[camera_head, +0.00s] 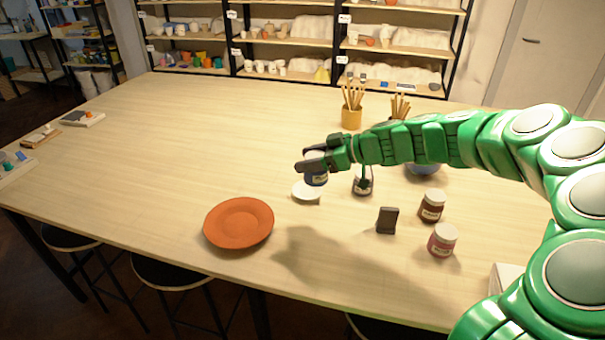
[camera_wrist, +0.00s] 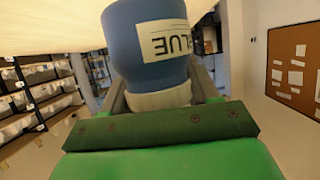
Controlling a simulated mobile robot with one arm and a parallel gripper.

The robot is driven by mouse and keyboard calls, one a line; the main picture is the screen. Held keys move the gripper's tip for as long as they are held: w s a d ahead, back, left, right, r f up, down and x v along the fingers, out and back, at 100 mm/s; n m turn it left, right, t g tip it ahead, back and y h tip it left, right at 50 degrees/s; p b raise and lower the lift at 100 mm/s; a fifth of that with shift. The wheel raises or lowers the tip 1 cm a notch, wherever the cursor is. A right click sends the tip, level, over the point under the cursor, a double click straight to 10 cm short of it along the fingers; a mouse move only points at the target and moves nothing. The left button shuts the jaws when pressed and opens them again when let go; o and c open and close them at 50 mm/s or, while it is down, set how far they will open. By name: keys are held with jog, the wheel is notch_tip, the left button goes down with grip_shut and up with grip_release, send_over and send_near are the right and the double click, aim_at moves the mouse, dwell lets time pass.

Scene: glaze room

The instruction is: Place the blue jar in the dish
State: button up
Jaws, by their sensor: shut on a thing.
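The blue jar (camera_head: 317,178) is below my gripper (camera_head: 314,161) in the head view, near the middle of the table. The wrist view shows its blue body (camera_wrist: 155,45) with a label reading BLUE and a white lid (camera_wrist: 160,98) between the jaws. My gripper is shut on the jar at its lid end. I cannot tell whether the jar's base touches the table. A small white dish (camera_head: 305,193) lies just in front of the jar. A wide terracotta dish (camera_head: 238,224) lies further left and nearer; it looks empty.
Right of the jar stand another jar (camera_head: 363,183), a dark upright block (camera_head: 387,221), a brown jar (camera_head: 432,206), a pink jar (camera_head: 442,241) and a blue bowl (camera_head: 421,170). A tool pot (camera_head: 351,119) stands behind. The table's left half is mostly clear.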

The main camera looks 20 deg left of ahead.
jog(key=shift+w+a+f, duration=0.7)
jog(key=shift+w+f, duration=0.7)
jog(key=shift+f, duration=0.45)
jog(key=shift+w+a+f, duration=0.75)
jog(key=shift+w+f, duration=0.6)
jog(key=shift+f, duration=0.45)
jog(key=shift+w+a+f, duration=0.7)
jog(key=shift+w+f, duration=0.7)
jog(key=shift+f, duration=0.45)
jog(key=shift+f, duration=0.45)
jog(key=o, duration=1.2)
